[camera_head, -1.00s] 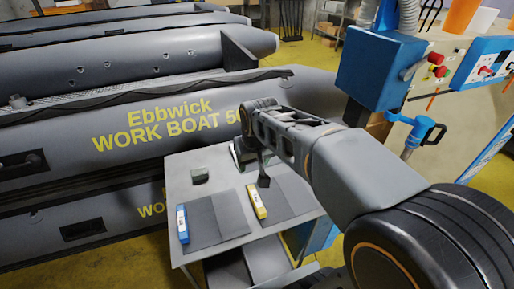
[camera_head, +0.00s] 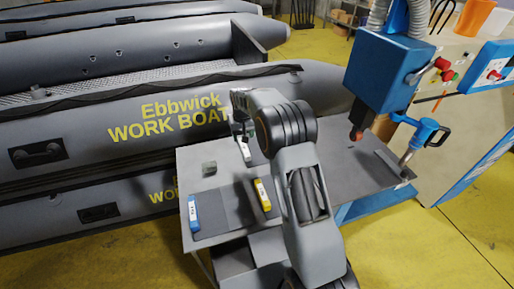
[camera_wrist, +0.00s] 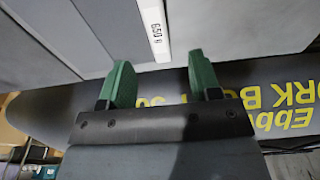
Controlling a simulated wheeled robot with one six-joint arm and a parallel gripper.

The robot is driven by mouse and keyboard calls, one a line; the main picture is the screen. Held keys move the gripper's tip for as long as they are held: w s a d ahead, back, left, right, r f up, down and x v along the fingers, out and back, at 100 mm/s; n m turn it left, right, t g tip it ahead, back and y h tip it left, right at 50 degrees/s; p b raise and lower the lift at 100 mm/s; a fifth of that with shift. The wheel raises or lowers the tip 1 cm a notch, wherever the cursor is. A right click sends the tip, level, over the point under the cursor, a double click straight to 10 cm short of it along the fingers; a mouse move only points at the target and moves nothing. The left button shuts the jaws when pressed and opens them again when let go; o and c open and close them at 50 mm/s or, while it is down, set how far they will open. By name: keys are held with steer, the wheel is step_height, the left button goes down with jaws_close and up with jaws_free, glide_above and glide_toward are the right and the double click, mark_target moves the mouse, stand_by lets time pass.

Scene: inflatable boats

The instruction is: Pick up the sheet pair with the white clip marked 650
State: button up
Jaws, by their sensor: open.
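The white clip (camera_wrist: 153,28), marked 650, lies on grey sheet material (camera_wrist: 225,22) at the top of the wrist view. It also shows in the head view (camera_head: 244,152) as a small white strip near the table's back edge, partly hidden by my arm. My gripper (camera_wrist: 161,72) is open and empty, its two green fingers spread apart. The clip's near end points into the gap between them, and the fingers look apart from it. In the head view my gripper (camera_head: 241,128) hangs over the clip.
A sheet pair with a blue clip (camera_head: 194,213) and one with a yellow clip (camera_head: 263,195) lie nearer on the grey table (camera_head: 350,172). A blue machine (camera_head: 388,75) stands right; a boat (camera_head: 60,125) lies behind.

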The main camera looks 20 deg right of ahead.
mark_target(244, 147)
steer(key=f, duration=0.3)
steer(key=shift+w+f, duration=0.2)
steer(key=shift+f, duration=0.05)
steer(key=shift+w+d+f+p, duration=0.15)
steer(key=shift+f+p, duration=0.3)
steer(key=shift+f, duration=0.45)
steer(key=shift+w+f+p, duration=0.15)
steer(key=shift+f+p, duration=0.3)
steer(key=shift+f, duration=0.4)
steer(key=shift+w+d+f+p, duration=0.15)
steer(key=shift+f+p, duration=0.3)
steer(key=shift+f, duration=0.45)
steer(key=shift+c, duration=0.2)
steer(key=c, duration=1)
steer(key=shift+r, duration=0.1)
